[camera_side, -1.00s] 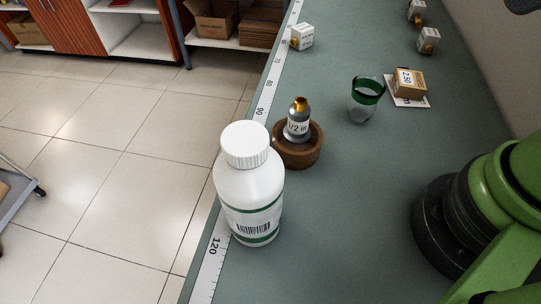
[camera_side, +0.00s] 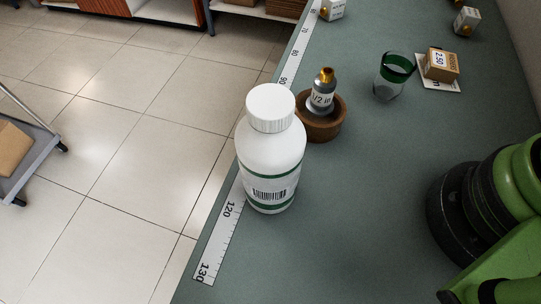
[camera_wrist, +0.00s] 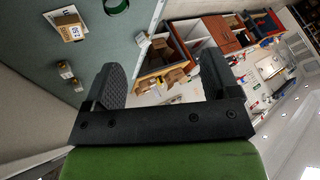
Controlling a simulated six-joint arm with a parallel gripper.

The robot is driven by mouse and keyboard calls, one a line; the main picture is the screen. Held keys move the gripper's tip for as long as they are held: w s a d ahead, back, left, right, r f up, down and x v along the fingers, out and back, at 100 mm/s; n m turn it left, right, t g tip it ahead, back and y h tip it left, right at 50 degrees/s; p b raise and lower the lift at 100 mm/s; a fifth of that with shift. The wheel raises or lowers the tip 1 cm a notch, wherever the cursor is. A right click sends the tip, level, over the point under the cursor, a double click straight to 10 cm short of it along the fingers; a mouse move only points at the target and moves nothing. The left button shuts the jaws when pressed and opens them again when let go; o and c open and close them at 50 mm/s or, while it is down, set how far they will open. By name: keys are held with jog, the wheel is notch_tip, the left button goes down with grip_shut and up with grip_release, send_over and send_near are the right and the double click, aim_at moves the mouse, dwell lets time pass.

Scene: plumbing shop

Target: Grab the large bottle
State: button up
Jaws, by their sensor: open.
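The large bottle (camera_side: 270,158) is white with a ribbed white cap, green bands and a barcode label. It stands upright near the left edge of the bench in the side view. It does not show in the wrist view. My gripper (camera_wrist: 160,85) shows in the wrist view, its two dark fingers spread apart with nothing between them. It faces past the bench edge toward the shelves. My gripper is out of the side view, where only the green and black lower part of my arm shows at the right.
Behind the bottle, a wooden bowl (camera_side: 322,128) holds a grey fitting with a brass tip (camera_side: 323,88). A green-rimmed glass (camera_side: 392,78) and a price-tagged cardboard box (camera_side: 441,64) stand farther back. A ruler strip (camera_side: 228,218) runs along the bench edge. The bench (camera_side: 370,200) is clear right of the bottle.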

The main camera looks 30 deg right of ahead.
jog(key=shift+o, duration=1.3)
jog(key=s+a+f+m+g+y, duration=0.1)
jog(key=a+f+g+y, duration=0.45)
jog(key=a+g, duration=0.2)
jog(key=a+f+m+g+y, duration=0.2)
jog(key=a+f+g+y, duration=0.2)
jog(key=a+g+y, duration=0.3)
jog(key=m+t+y, duration=0.3)
jog(key=m+t, duration=0.9)
jog(key=m, duration=0.2)
send_near(276, 162)
notch_tip(276, 162, down, 6)
jog(key=w+d, duration=0.2)
jog(key=w, duration=0.1)
jog(key=shift+a+f+t, duration=0.25)
jog(key=shift+x, duration=4.85)
jog(key=shift+f, duration=0.15)
